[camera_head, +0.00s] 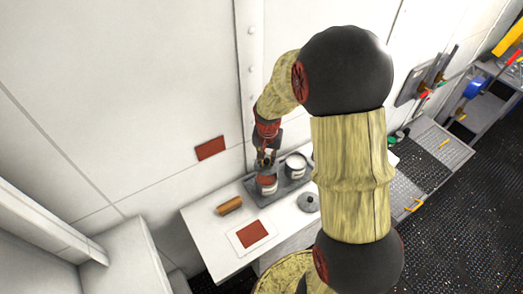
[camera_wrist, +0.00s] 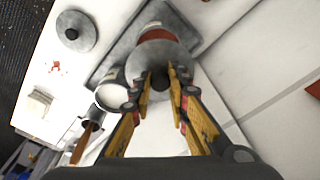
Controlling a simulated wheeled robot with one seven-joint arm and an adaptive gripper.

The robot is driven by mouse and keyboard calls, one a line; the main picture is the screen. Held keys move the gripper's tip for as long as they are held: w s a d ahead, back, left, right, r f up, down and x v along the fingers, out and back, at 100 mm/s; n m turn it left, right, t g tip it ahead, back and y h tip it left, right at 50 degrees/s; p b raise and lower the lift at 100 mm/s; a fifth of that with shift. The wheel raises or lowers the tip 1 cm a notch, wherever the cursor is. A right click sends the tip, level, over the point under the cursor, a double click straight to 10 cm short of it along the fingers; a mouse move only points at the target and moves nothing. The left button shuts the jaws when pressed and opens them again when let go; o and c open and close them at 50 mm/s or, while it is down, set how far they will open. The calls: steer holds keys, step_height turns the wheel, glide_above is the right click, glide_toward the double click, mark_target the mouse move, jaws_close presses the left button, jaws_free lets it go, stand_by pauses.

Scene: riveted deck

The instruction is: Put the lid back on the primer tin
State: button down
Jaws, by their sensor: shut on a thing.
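My gripper (camera_head: 265,162) is shut on the dark knob of a grey round lid (camera_wrist: 150,58), between the fingertips (camera_wrist: 163,78). The lid is over or just above a tin with red-brown colour (camera_head: 267,184), which also shows past the lid's far edge in the wrist view (camera_wrist: 157,35). I cannot tell whether the lid touches the rim. A second tin (camera_head: 295,162) with white contents stands open beside it, also in the wrist view (camera_wrist: 111,95). Another grey lid with a knob (camera_head: 308,202) lies on the white worktop, also in the wrist view (camera_wrist: 76,31).
The tins stand on a grey tray (camera_head: 295,185) on the white worktop (camera_head: 203,227). A brown roller-like thing (camera_head: 229,205) and a card with a red-brown patch (camera_head: 251,234) lie to the left. A brush (camera_wrist: 82,145) stands in a small can. The wall is close behind.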

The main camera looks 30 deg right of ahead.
steer(key=shift+s+f, duration=0.15)
steer(key=shift+f, duration=0.25)
steer(key=shift+f+b, duration=2)
steer(key=shift+f, duration=0.75)
steer(key=shift+f, duration=0.15)
steer(key=c, duration=1.6)
jaws_free()
steer(key=shift+c, duration=0.2)
steer(key=shift+o, duration=0.9)
steer(key=o, duration=0.3)
